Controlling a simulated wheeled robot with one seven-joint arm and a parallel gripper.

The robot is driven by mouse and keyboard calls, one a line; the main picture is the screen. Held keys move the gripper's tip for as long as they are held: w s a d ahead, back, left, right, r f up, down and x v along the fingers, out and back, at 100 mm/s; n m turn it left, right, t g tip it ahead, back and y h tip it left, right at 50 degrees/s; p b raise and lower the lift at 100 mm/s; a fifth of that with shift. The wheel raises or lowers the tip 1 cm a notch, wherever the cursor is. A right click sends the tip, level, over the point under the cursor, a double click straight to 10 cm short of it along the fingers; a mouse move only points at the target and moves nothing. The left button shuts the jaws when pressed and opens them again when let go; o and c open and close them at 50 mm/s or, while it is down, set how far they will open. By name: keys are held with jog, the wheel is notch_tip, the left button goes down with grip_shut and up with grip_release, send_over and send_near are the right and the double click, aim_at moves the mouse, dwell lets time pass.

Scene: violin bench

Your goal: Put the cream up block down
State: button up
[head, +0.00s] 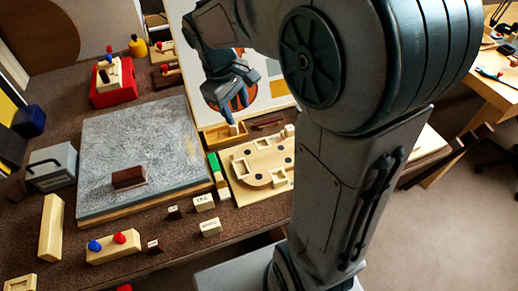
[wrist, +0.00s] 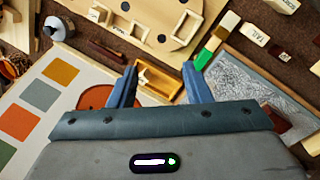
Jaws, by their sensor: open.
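My gripper (head: 235,118) is open, its two blue fingers pointing down over a small wooden tray (head: 226,141). In the wrist view the fingertips (wrist: 159,68) stand apart on either side of the tray (wrist: 163,90), with nothing visibly held between them. A small cream piece (head: 234,129) shows at the tray, just below the fingertips; I cannot read any marking on it. Cream lettered blocks (head: 203,202) and (head: 210,227) lie on the brown bench in front of the tray; I cannot make out "up" on either.
A pale wooden board (head: 262,180) with raised square frames lies right of the tray. A green block (head: 213,161) stands at its left edge. A grey stone slab (head: 140,150) bearing a dark red block (head: 129,178) fills the left. A colour-patch panel (wrist: 65,105) stands behind the tray.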

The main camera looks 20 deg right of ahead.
jog(key=s+f+m+t+y, duration=0.1)
jog(key=s+m, duration=0.5)
jog(key=s, duration=0.8)
jog(key=shift+d+f+m+t+y, duration=0.25)
jog(key=shift+d+m+t+y, duration=0.15)
jog(key=shift+t+y, duration=0.25)
